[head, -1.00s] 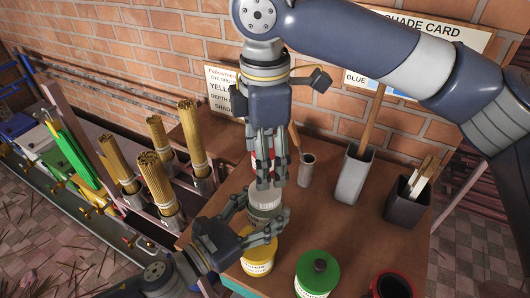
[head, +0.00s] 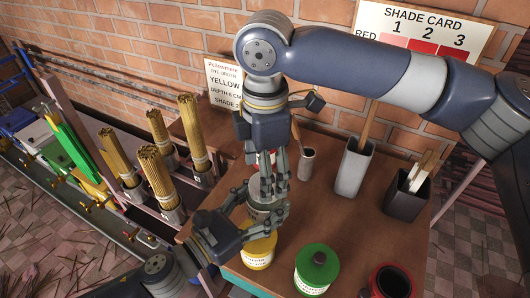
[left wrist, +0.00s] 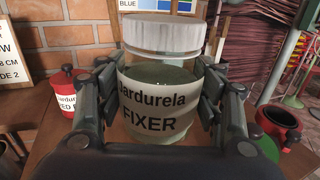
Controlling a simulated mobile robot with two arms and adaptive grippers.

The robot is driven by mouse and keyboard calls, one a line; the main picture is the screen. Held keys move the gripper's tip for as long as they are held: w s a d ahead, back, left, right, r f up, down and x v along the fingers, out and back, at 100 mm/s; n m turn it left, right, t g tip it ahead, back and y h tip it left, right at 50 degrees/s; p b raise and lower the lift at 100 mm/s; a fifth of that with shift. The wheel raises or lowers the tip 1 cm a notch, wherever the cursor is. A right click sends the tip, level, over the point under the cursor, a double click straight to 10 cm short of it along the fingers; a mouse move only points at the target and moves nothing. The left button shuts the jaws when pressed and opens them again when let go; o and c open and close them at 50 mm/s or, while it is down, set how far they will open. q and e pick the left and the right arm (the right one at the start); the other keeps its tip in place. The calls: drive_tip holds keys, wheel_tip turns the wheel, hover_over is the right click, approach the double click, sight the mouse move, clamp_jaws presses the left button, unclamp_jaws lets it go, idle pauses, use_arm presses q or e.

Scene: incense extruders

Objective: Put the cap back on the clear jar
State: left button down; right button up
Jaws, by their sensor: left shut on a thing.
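My left gripper (left wrist: 160,110) is shut around the jar, with fingers on both sides of the label. In the head view my left gripper (head: 262,207) comes in from the lower left, and the jar is mostly hidden there. My right gripper (head: 272,193) points down over the jar, its fingers apart. No right finger shows on the cap in the left wrist view.
A yellow jar (head: 258,254), a green jar (head: 316,272) and a red pot (head: 390,283) stand along the front. A grey holder (head: 353,172) and a dark holder (head: 407,196) stand to the right. Racks of incense sticks (head: 157,180) stand left.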

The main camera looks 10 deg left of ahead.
drive_tip(key=shift+f, duration=1.25)
drive_tip(key=c, duration=1.1)
drive_tip(key=m, duration=0.2)
drive_tip(key=shift+m, duration=0.3)
drive_tip(key=o, duration=1.2)
drive_tip(key=shift+o, duration=0.2)
drive_tip(key=shift+r, duration=0.1)
wheel_tip(320, 180, up, 12)
